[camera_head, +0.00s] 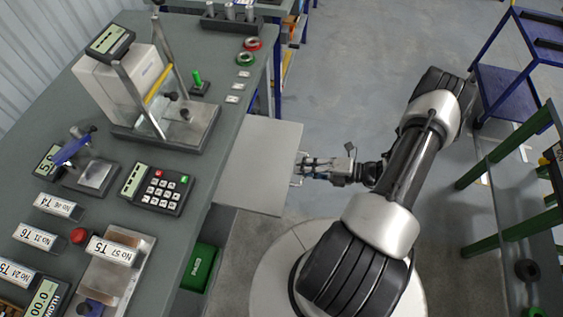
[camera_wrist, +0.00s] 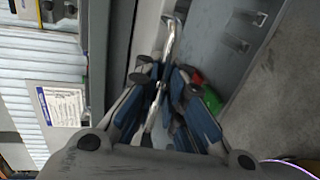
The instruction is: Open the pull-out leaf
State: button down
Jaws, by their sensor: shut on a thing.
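The pull-out leaf (camera_head: 262,150) is a pale flat panel that sticks out from the right side of the workbench in the head view. Its handle is a metal bar (camera_wrist: 170,38) in the wrist view, running between my fingers. My gripper (camera_head: 304,168) is at the outer edge of the leaf and is shut on the handle. In the wrist view the blue-padded fingers (camera_wrist: 163,92) close around the bar from both sides. The part of the handle between the pads is partly hidden.
The workbench (camera_head: 225,125) carries a glass-sided instrument (camera_head: 165,110), a keypad unit (camera_head: 155,188) and labelled blocks. A green box (camera_head: 200,266) sits low beside the bench. A blue cart (camera_head: 505,90) and a green-framed rack (camera_head: 505,165) stand at right. The floor beyond the leaf (camera_head: 345,70) is clear.

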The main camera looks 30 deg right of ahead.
jog(key=shift+f+v, duration=0.1)
jog(key=shift+v, duration=0.7)
jog(key=shift+f+v, duration=0.15)
jog(key=shift+v, duration=0.65)
jog(key=c, duration=1.7)
grip_release()
jog(key=shift+d, duration=0.1)
jog(key=v, duration=1.2)
